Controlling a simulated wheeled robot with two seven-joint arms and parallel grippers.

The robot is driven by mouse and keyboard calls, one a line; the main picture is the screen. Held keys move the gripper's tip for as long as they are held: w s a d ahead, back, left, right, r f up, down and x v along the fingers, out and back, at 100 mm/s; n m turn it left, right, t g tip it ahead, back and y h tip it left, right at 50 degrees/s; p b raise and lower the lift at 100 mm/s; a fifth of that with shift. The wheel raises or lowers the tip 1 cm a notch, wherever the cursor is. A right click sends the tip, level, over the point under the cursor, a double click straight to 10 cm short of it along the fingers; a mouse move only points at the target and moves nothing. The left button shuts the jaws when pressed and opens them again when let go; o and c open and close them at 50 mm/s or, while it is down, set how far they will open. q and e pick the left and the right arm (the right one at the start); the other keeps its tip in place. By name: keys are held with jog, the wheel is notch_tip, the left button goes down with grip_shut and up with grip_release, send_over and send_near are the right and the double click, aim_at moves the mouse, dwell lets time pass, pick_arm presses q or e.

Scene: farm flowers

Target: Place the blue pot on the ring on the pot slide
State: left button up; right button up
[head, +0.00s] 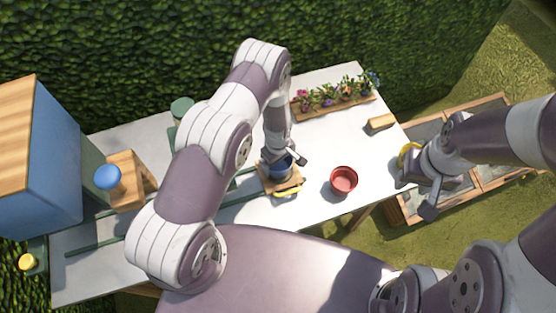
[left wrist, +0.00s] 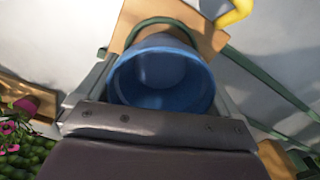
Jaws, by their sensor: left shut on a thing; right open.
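The blue pot (head: 281,170) is held in my left gripper (head: 284,161), over the wooden board of the pot slide (head: 265,181). In the left wrist view the pot (left wrist: 162,85) shows its open, empty inside between the two fingers. Whether the pot rests on the ring or hangs just above cannot be told. The slide has a yellow handle (head: 289,191) and green rails (head: 240,201). My right gripper (head: 418,184) is open and empty at the table's right edge.
A red pot (head: 344,180) stands right of the slide on the white table (head: 330,135). A flower planter (head: 335,103) and a wooden block (head: 381,123) are behind. A blue machine (head: 55,165) stands left. A yellow loop (head: 408,153) is near my right gripper.

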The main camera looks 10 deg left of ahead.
pick_arm(q)
jog(key=shift+f, duration=0.15)
jog(key=o, duration=0.7)
jog(key=shift+c, duration=0.2)
jog(key=shift+r, duration=0.4)
notch_tip(320, 180, up, 11)
jog(key=b, duration=0.4)
notch_tip(320, 180, up, 6)
jog(key=m, duration=0.2)
send_over(278, 166)
jog(key=s+a, duration=0.1)
jog(key=s, duration=0.1)
jog(key=s+a+r+m+t, duration=0.1)
jog(key=s+a+r+m, duration=0.3)
jog(key=s+r+m, duration=0.4)
jog(key=shift+s+a+r+m, duration=0.25)
jog(key=shift+s+r+m, duration=0.15)
jog(key=shift+s+r, duration=1.4)
